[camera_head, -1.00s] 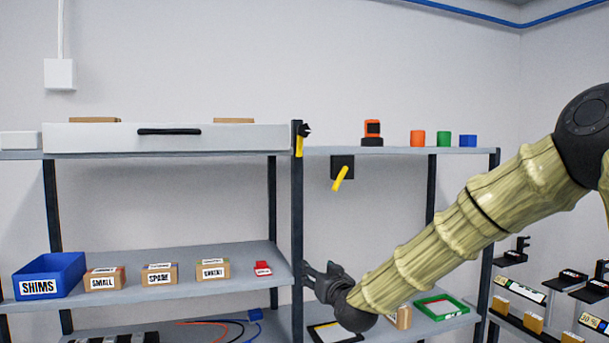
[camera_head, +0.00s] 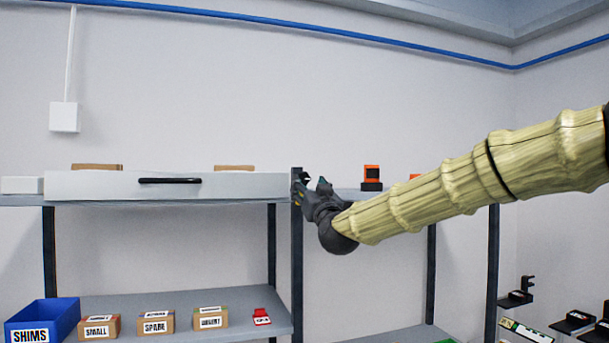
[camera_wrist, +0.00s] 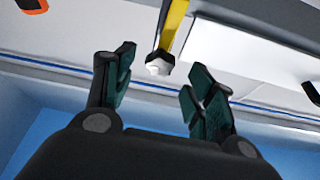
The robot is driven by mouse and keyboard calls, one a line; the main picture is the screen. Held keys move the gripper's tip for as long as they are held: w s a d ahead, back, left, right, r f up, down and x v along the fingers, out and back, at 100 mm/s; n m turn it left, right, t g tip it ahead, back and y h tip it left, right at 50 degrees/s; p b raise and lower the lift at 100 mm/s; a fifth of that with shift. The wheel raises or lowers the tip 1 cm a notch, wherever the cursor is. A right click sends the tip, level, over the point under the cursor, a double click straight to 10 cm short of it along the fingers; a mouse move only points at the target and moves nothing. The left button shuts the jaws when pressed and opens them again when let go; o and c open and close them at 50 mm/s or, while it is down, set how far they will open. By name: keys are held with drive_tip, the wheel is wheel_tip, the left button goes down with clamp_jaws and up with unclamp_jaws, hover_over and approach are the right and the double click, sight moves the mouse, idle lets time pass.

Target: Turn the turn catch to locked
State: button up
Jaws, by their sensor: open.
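The turn catch (camera_head: 298,197) is on the dark upright post at the right end of the long white drawer. In the wrist view the yellow lever (camera_wrist: 175,25) comes down from the top edge and ends in a pale faceted knob. My gripper (camera_wrist: 160,78) is open, with its two dark green finger pads either side of the knob's line. The knob appears just beyond the fingertips, with no clear contact. I cannot read any locked mark.
The white drawer (camera_head: 230,187) with a black handle lies left of the post (camera_head: 297,260). An orange and black device (camera_head: 371,176) stands on the shelf to the right, near my arm. Labelled boxes and a blue SHIMS bin (camera_head: 42,318) sit on the lower shelf.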

sight(305, 181)
drive_tip(key=shift+p+x, duration=1.15)
drive_tip(key=shift+x, duration=1.6)
drive_tip(key=shift+f, duration=0.1)
drive_tip(key=shift+c, duration=0.3)
clamp_jaws()
